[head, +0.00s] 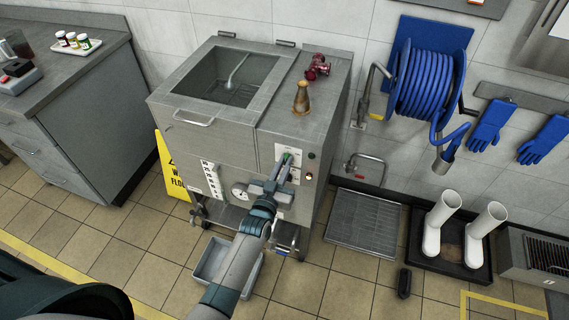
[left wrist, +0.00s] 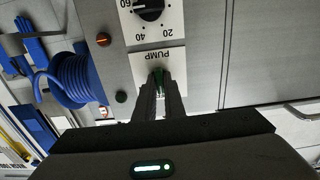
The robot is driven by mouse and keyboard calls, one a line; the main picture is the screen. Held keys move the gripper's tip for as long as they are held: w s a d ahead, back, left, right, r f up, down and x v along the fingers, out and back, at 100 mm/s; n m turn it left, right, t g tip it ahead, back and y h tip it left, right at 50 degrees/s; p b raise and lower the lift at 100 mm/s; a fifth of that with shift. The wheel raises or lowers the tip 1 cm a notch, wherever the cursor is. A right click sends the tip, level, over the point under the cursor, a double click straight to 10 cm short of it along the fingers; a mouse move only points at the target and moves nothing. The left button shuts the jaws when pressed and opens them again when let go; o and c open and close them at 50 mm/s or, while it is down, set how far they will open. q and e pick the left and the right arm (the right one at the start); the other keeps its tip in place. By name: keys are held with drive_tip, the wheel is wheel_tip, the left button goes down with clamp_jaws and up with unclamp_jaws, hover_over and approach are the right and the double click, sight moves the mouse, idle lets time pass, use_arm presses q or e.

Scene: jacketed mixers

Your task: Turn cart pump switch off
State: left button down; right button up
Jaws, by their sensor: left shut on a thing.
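The cart (head: 205,145) is a steel jacketed mixer on castors in the middle of the head view. A white plate marked PUMP (left wrist: 172,58) is on its front panel and appears upside down in the left wrist view; the plate also shows in the head view (head: 290,150). In the head view my left gripper (head: 284,168) reaches the panel from below. The switch's exact angle is hard to tell. My right gripper is out of view.
A dial with numbers (left wrist: 150,8), an orange lamp (left wrist: 103,39) and a dark button (left wrist: 120,97) sit near the switch. A gauge (head: 239,191) is left of my gripper. A grey bin (head: 207,262) lies below. A yellow floor sign (head: 172,172) stands left of the cart.

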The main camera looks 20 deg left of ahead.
use_arm(q)
drive_tip(key=c, duration=1.8)
unclamp_jaws()
drive_tip(key=shift+c, duration=0.2)
drive_tip(key=shift+s, duration=0.1)
drive_tip(key=s+b, duration=0.4)
drive_tip(key=s, duration=1.3)
drive_tip(key=shift+s+a, duration=0.15)
drive_tip(key=shift+a, duration=0.15)
